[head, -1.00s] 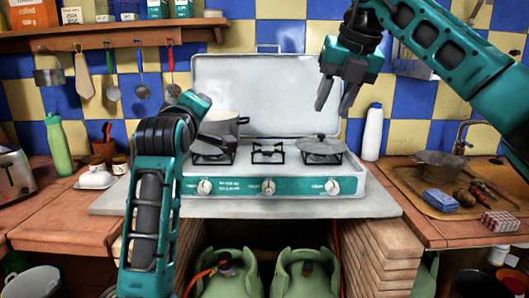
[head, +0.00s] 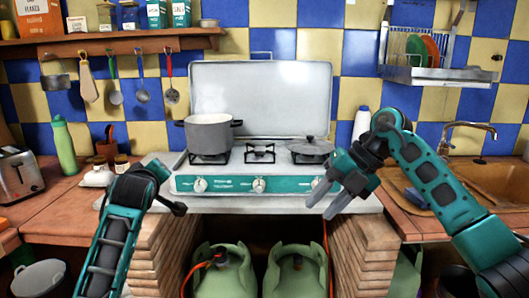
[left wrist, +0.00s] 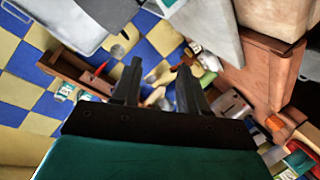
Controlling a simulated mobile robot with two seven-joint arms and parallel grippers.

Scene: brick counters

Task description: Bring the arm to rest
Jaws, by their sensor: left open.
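My left arm stands at the lower left of the head view, in front of the left counter. Its gripper is mostly hidden there behind the arm links. The left wrist view shows the left gripper (left wrist: 159,78) open, with nothing between its two fingers. My right arm comes in from the right edge. Its gripper (head: 326,200) hangs low before the right front corner of the stove (head: 245,184), fingers pointing down and left. The fingers are apart and empty.
A grey pot (head: 208,135) stands on the left burner and a lidded pan (head: 310,147) on the right one. A green bottle (head: 64,146) and a toaster (head: 19,175) stand on the left counter. Green gas cylinders (head: 222,270) are below the stove. A dish rack (head: 432,73) hangs at upper right.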

